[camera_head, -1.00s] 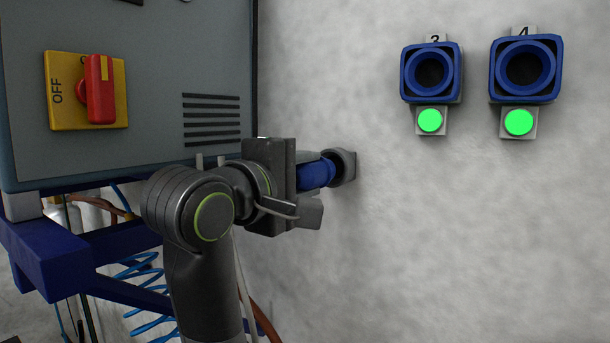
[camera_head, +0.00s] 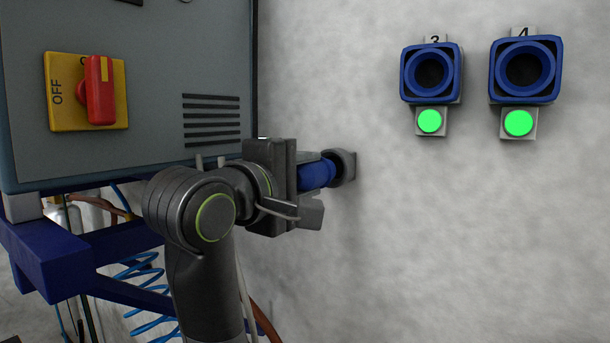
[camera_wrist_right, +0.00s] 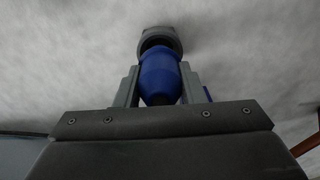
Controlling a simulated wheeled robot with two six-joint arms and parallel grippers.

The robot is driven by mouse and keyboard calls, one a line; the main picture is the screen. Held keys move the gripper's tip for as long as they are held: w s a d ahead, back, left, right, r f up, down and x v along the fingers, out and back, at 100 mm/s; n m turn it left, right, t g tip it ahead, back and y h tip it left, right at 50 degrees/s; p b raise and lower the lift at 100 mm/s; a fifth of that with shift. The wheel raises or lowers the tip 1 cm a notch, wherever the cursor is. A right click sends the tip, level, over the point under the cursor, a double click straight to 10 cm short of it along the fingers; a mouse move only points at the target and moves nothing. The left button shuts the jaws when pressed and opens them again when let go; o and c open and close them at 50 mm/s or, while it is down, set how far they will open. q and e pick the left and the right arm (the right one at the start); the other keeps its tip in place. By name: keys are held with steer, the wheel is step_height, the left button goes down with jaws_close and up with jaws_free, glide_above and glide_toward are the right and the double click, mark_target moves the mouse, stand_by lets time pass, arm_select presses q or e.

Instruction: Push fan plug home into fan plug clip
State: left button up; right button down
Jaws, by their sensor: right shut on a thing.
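The blue fan plug (camera_head: 317,174) is held in my right gripper (camera_head: 304,176) and points at the wall. The grey fan plug clip (camera_head: 345,166) is a round holder fixed to the wall. The plug's front end is at the clip's mouth; how deep it sits I cannot tell. In the right wrist view, the plug (camera_wrist_right: 160,78) lies between the two grey fingers, in line with the clip (camera_wrist_right: 159,40) beyond it. The gripper is shut on the plug, and its body hides the plug's rear. My left gripper is not in view.
A grey cabinet (camera_head: 150,30) with a red switch (camera_head: 100,90) marked OFF stands at the left, over a blue frame (camera_head: 50,255). Two blue sockets, 3 (camera_head: 406,75) and 4 (camera_head: 493,75), with green lights are on the wall at right. The wall below them is bare.

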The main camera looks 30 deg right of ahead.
mark_target(319, 172)
steer(key=shift+p+x, duration=0.9)
steer(key=shift+x, duration=0.85)
steer(key=c, duration=1.2)
jaws_free()
steer(key=shift+c, duration=0.2)
steer(key=o, duration=0.4)
steer(key=shift+d, duration=0.2)
steer(key=shift+a, duration=0.1)
steer(key=shift+s+a+f+b, duration=0.1)
steer(key=shift+s+a+b, duration=0.05)
steer(key=shift+a+b, duration=0.25)
steer(key=b+v, duration=0.7)
steer(key=v, duration=0.9)
steer(key=shift+s+a, duration=0.1)
steer(key=shift+a, duration=0.05)
